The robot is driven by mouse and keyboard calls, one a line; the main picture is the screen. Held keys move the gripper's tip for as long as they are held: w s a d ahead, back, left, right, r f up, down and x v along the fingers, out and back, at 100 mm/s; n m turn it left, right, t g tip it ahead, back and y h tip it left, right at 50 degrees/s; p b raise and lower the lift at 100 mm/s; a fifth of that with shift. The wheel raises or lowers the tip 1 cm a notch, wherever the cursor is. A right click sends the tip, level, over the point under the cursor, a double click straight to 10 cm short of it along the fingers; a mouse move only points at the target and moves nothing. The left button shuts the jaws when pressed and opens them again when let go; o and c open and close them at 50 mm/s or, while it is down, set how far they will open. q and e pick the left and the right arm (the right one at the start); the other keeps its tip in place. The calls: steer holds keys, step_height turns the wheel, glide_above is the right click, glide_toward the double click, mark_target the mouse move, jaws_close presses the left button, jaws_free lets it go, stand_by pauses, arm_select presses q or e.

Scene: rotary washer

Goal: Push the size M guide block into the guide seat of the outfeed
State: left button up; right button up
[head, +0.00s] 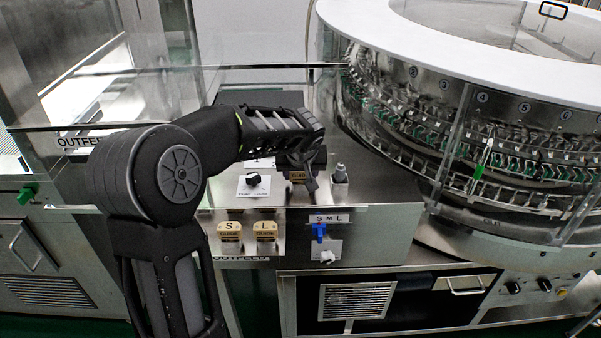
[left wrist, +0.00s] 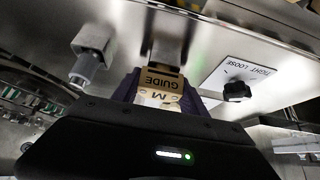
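The size M guide block (left wrist: 162,82), tan with "GUIDE" and "M" on it, sits between the fingers of my left gripper (left wrist: 160,92) in the left wrist view. The fingers flank it closely on both sides and look shut on it. In the head view the left gripper (head: 305,175) is low over the outfeed's steel top, and only a small tan part of the block shows. The guide seat, a steel channel (left wrist: 170,48), lies right in line with the block's far end. How deep the block sits in it cannot be told. My right gripper is not in view.
The S guide block (head: 229,235) and L guide block (head: 265,234) stand on the front panel. A black tight/loose knob (head: 253,180) is left of the gripper; a metal post (head: 340,174) is right. A blue selector (head: 319,232) is below. The round washer (head: 480,120) fills the right.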

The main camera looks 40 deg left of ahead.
arm_select(q)
steer(key=o, duration=0.6)
steer(key=shift+c, duration=0.2)
steer(key=v, duration=0.8)
steer(key=shift+b, duration=0.4)
